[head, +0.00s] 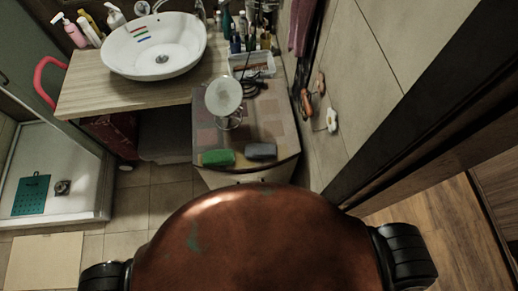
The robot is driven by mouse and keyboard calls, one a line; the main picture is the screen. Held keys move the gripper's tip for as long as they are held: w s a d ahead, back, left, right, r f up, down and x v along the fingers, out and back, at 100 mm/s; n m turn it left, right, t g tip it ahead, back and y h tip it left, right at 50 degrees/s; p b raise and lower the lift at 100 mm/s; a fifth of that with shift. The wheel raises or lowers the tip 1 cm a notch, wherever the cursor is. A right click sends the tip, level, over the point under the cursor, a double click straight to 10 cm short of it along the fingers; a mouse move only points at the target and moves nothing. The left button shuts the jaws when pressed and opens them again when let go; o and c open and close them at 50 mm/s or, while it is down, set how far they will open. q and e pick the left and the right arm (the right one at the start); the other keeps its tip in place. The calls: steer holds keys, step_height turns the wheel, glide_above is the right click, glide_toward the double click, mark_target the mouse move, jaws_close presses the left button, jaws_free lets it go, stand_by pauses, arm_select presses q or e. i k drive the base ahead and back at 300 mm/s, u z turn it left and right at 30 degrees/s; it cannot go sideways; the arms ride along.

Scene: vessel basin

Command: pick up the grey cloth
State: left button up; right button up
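The grey cloth (261,151) is a small folded block in the head view. It lies near the front edge of a low cabinet top (272,117), right of centre. A green block (217,158), similar in size and shape, lies just left of it with a small gap between them. Nothing covers the grey cloth. Neither of my grippers shows in the head view, so I cannot see whether they are open or shut.
A round mirror on a stand (223,97) rises behind the two blocks. A clear tray (251,65) and several bottles stand farther back. A wash basin (153,45) sits on the wooden counter (92,92) at left. A tiled wall (362,75) borders the right side.

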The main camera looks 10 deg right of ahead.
mark_target(251, 151)
steer(key=k, duration=0.5)
steer(key=z, duration=3.4)
steer(key=k, duration=1.3)
steer(key=u, duration=1.15)
